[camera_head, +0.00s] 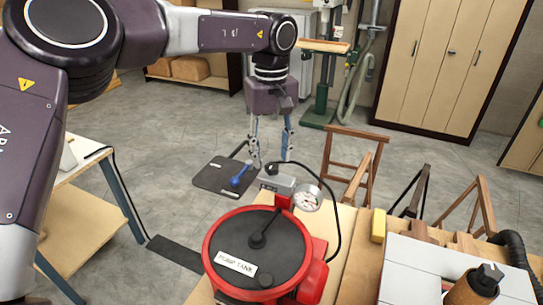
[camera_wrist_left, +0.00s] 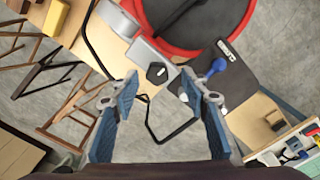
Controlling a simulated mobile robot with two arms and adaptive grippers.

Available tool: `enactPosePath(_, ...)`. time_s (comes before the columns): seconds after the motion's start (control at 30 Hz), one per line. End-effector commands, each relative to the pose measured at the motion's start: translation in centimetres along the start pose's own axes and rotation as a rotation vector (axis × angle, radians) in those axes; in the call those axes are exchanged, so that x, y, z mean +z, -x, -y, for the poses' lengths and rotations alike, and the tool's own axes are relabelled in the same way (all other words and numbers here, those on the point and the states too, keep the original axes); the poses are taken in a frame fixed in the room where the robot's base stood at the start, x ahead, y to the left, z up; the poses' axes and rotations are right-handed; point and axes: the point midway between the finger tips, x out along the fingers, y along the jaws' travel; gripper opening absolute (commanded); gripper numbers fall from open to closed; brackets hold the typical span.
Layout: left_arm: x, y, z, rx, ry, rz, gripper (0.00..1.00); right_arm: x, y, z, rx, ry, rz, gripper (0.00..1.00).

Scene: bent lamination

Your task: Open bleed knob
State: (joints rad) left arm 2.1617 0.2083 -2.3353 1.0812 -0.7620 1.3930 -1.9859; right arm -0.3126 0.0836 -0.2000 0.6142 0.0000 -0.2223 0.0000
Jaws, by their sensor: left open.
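A small black knob (camera_head: 271,169) sits on top of the grey pump block (camera_head: 276,183) behind the red vacuum tank (camera_head: 212,262). A blue-handled lever (camera_head: 240,176) is beside it on the left. In the left wrist view the black knob (camera_wrist_left: 157,72) lies between and just beyond the fingertips, and the blue handle (camera_wrist_left: 214,68) is to its right. My left gripper (camera_head: 270,152) points down, open and empty, above or just behind the knob; the exact gap is hard to tell. It also shows open in the left wrist view (camera_wrist_left: 160,88). My right gripper is out of view.
A round pressure gauge (camera_head: 307,198) stands right of the knob, close to the left gripper. A black hose (camera_head: 338,225) curves down on the right. Wooden trestles (camera_head: 352,160) stand behind. A white-topped machine (camera_head: 430,275) is at the lower right.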

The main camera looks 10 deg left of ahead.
Motion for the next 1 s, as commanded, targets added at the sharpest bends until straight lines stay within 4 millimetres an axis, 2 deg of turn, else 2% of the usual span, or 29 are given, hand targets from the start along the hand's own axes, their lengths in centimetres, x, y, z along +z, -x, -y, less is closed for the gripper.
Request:
enactPosePath(0.03,0.1,-0.5,0.1,-0.004,-0.001,0.001,0.42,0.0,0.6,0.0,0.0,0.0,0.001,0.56)
enactPosePath(0.2,0.0,-2.2,0.0,-0.001,0.0,0.0,0.42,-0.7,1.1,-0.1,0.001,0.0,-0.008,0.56)
enactPosePath(0.4,0.0,-2.8,0.0,0.001,0.001,0.0,0.42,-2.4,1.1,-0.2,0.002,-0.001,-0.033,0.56)
enactPosePath(0.53,0.0,-2.7,0.0,0.001,0.001,0.0,0.41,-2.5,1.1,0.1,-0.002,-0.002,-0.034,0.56)
enactPosePath(0.9,0.0,-2.7,0.0,0.001,0.001,0.0,0.0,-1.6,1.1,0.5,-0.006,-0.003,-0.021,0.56)
enactPosePath(1.0,0.0,-2.7,0.0,0.002,0.003,0.0,0.0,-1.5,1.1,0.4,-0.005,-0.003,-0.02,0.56)
